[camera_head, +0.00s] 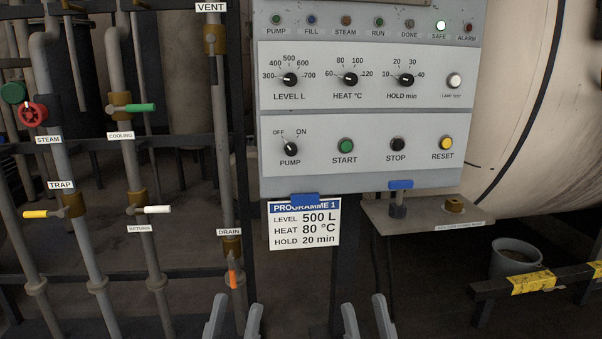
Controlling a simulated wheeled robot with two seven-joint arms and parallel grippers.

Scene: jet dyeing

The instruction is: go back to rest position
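My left gripper (234,318) shows at the bottom edge of the view, left of centre, with its two fingers apart and nothing between them. My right gripper (367,318) shows at the bottom edge, right of centre, also with fingers apart and empty. Both are below the control panel (360,190) and the programme card (304,226), touching neither. Only the fingertips are in view; the rest of both arms is hidden below the frame.
Pipes with valves stand at the left, including a red steam wheel (33,114) and an orange drain handle (233,272). A shelf (425,228), a bucket (514,259) and a yellow-marked rail (532,282) are at the right. The large vessel (540,110) stands behind.

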